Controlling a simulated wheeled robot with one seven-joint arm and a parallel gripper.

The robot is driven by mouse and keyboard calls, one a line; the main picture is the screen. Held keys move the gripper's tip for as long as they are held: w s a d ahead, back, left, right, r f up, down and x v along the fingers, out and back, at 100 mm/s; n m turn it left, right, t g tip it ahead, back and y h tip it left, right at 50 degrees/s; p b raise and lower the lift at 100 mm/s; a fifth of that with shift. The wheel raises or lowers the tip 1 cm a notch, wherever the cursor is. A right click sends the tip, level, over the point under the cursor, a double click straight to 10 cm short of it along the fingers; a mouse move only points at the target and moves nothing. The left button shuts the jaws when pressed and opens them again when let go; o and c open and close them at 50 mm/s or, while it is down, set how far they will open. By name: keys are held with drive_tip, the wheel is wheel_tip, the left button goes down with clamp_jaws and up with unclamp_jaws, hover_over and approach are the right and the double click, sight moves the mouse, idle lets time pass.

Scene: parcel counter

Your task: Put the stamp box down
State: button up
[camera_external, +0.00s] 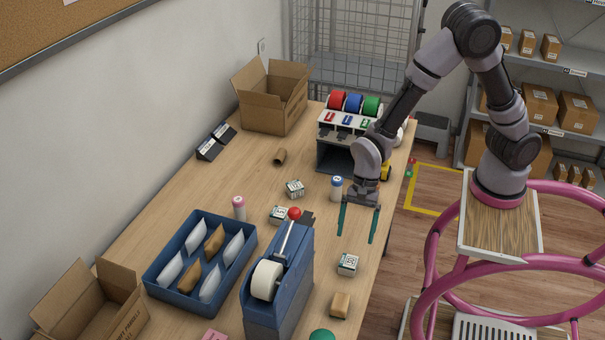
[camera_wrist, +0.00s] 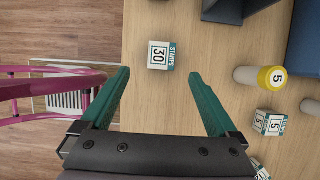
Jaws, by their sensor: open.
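A small white stamp box with teal sides (camera_external: 347,264) stands on the counter near its right edge. My gripper (camera_external: 356,237) hangs above the counter edge, fingers pointing down. In the wrist view my gripper (camera_wrist: 158,75) has its teal fingers spread wide with nothing between them. Two other stamp boxes (camera_external: 279,214) (camera_external: 294,188) stand farther back; boxes marked 5 (camera_wrist: 268,122) show at the wrist view's right.
A blue tray (camera_external: 163,286) holds several packets. A tan block (camera_external: 340,305) lies in front. A blue-capped bottle (camera_external: 336,187) stands behind. Open cartons (camera_external: 272,98) (camera_external: 92,305) are on the counter.

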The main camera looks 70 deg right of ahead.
sight(349, 261)
drive_tip(key=x, duration=0.9)
drive_tip(key=shift+w+a+f, duration=0.15)
drive_tip(key=shift+a+f, duration=0.1)
drive_tip(key=shift+a, duration=0.05)
clamp_jaws()
drive_tip(key=shift+r, duration=0.1)
